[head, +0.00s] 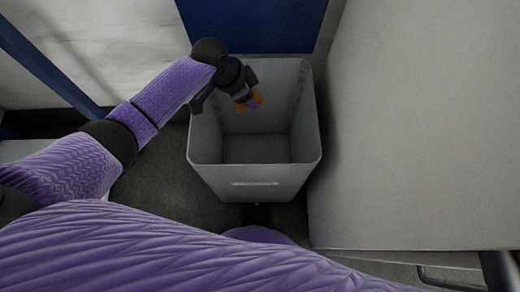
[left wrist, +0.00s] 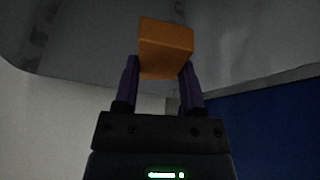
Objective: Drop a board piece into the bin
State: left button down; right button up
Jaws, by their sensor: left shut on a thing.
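The bin (head: 253,178) is a grey open-topped box in the middle of the head view, and its visible floor looks empty. My left gripper (head: 250,100) hangs over the back part of the bin's opening. It is shut on an orange board piece (head: 257,97), which is partly hidden by the fingers in the head view. In the left wrist view the board piece (left wrist: 166,46) is a small orange block between the two fingertips of my left gripper (left wrist: 160,75). My right gripper is in neither view.
A grey flat surface (head: 425,130) lies close to the bin's right side. A blue panel (head: 255,25) stands behind the bin. A blue post (head: 45,68) and a pale surface (head: 90,45) are at the upper left. Dark floor shows left of the bin.

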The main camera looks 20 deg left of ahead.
pick_arm(q)
jog(key=shift+r, duration=0.1)
jog(key=shift+c, duration=0.5)
grip_release()
jog(key=p+v, duration=0.7)
jog(key=v, duration=0.2)
jog(key=shift+d+r, duration=0.15)
jog(key=shift+s+a+r, duration=0.15)
jog(key=shift+a+r, duration=0.1)
jog(key=shift+r, duration=0.05)
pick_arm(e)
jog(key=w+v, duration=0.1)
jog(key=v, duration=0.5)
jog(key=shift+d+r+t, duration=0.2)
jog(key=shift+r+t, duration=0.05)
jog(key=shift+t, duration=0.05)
